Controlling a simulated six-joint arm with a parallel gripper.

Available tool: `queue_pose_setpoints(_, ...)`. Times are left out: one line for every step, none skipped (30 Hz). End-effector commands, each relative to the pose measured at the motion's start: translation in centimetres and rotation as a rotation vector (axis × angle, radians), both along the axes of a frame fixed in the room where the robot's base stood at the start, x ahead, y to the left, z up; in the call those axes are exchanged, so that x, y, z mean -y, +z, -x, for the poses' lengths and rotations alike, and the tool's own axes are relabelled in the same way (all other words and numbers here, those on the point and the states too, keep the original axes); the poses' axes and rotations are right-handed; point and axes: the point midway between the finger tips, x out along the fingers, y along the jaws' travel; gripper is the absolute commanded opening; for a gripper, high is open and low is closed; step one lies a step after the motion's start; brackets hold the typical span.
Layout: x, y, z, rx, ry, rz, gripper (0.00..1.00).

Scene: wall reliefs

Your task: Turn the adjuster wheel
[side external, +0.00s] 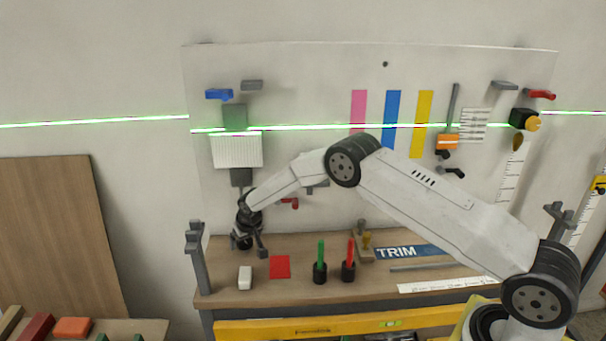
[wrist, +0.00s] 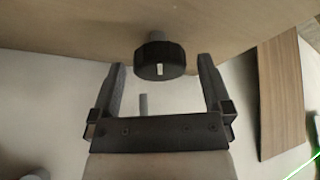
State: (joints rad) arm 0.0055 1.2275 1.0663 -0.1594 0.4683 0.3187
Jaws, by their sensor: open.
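The adjuster wheel (wrist: 160,66) is a dark, ribbed round knob with a small white mark on its face, on a short grey shaft by a wooden surface, in the wrist view. My gripper (wrist: 160,72) is open, with one finger to each side of the wheel and a visible gap on both sides. It does not touch the wheel in this view. In the side external view my gripper (side external: 249,244) points down above the left part of the bench. I cannot make out the wheel there; the gripper seems to hide it.
On the bench (side external: 225,280) stand a white block (side external: 245,278), a red square (side external: 279,267) and two dark cups (side external: 320,272) with a green and a red marker. A grey post (side external: 197,258) rises at the bench's left end. The white panel (side external: 300,100) is behind.

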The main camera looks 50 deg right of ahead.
Motion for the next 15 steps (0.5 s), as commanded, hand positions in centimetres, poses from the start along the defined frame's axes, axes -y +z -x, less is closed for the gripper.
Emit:
queue_pose_setpoints(0.06,0.02,0.00,0.001,0.017,-0.001,1.00)
queue_pose_setpoints(0.06,0.03,0.00,0.000,0.027,-0.001,1.00)
queue_pose_setpoints(0.07,0.03,0.00,0.000,0.041,0.000,1.00)
queue_pose_setpoints(0.06,0.02,0.01,0.000,0.052,0.000,1.00)
queue_pose_setpoints(0.07,0.02,0.01,0.000,0.063,-0.001,1.00)
queue_pose_setpoints(0.08,0.02,0.01,0.000,0.078,0.000,1.00)
queue_pose_setpoints(0.08,0.02,0.01,0.000,0.088,-0.001,1.00)
queue_pose_setpoints(0.08,0.02,0.02,0.000,0.099,0.000,1.00)
queue_pose_setpoints(0.10,0.02,0.02,0.000,0.113,0.000,1.00)
queue_pose_setpoints(0.10,0.02,0.02,0.000,0.122,0.000,1.00)
queue_pose_setpoints(0.12,0.02,0.02,0.000,0.134,0.000,1.00)
queue_pose_setpoints(0.13,0.02,0.02,0.000,0.148,0.000,1.00)
queue_pose_setpoints(0.14,0.01,0.02,-0.001,0.158,0.000,1.00)
queue_pose_setpoints(0.16,0.01,0.03,0.000,0.169,0.000,1.00)
queue_pose_setpoints(0.18,0.02,0.02,0.000,0.183,0.001,1.00)
